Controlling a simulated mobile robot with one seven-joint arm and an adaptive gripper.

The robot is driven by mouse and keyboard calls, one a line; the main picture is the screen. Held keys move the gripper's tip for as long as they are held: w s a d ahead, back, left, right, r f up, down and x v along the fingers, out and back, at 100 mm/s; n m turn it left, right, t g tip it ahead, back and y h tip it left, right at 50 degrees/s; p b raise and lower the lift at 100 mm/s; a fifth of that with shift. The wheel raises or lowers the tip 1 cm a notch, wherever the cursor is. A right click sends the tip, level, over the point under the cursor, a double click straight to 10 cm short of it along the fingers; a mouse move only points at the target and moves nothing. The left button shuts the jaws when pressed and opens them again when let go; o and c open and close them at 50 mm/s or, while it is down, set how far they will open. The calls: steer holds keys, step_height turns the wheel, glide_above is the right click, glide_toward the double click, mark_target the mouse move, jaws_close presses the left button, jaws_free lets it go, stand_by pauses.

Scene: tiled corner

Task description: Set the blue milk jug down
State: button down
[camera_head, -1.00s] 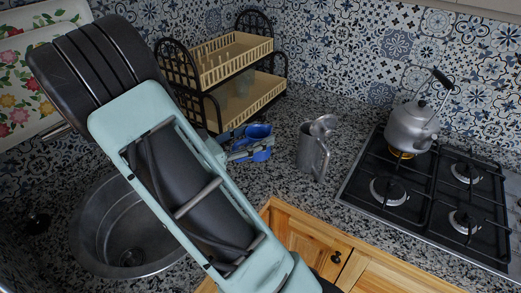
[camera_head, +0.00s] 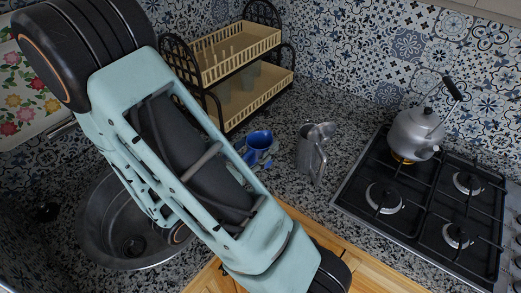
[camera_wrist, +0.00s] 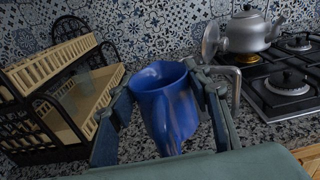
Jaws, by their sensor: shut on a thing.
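The blue milk jug (camera_head: 259,139) shows in the head view just beyond my arm, over the speckled counter between the sink and the metal mug. In the wrist view the jug (camera_wrist: 165,105) fills the middle, roughly upright with its open top showing. My gripper (camera_wrist: 160,86) has a finger on either side of the jug and is shut on it. In the head view my arm hides most of my gripper. I cannot tell whether the jug's base touches the counter.
A metal mug (camera_head: 309,157) with a ladle-like utensil stands close to the right of the jug. A two-tier dish rack (camera_head: 232,104) stands behind left. The sink (camera_head: 105,236) is at left. A kettle (camera_head: 415,132) sits on the stove (camera_head: 411,205) at right.

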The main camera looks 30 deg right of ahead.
steer(key=w+f+b, duration=0.1)
steer(key=b, duration=0.2)
steer(key=shift+d+f+b, duration=0.1)
steer(key=shift+d+b, duration=0.05)
steer(key=shift+b, duration=0.2)
steer(key=d+b, duration=0.1)
steer(key=b, duration=0.3)
steer(key=shift+w+f+b, duration=0.1)
steer(key=shift+w+b, duration=0.25)
steer(key=w+d+f, duration=0.2)
steer(key=w+f, duration=0.1)
steer(key=w+d+f, duration=0.2)
steer(key=w+f, duration=0.1)
steer(key=f, duration=0.1)
steer(key=w+d+f, duration=0.2)
steer(key=w+f, duration=0.1)
steer(key=f, duration=0.1)
steer(key=shift+w+d, duration=0.35)
steer(key=shift+w, duration=0.05)
steer(key=shift+f, duration=0.3)
steer(key=shift+f, duration=0.2)
steer(key=c, duration=1)
jaws_free()
steer(key=shift+c, duration=0.2)
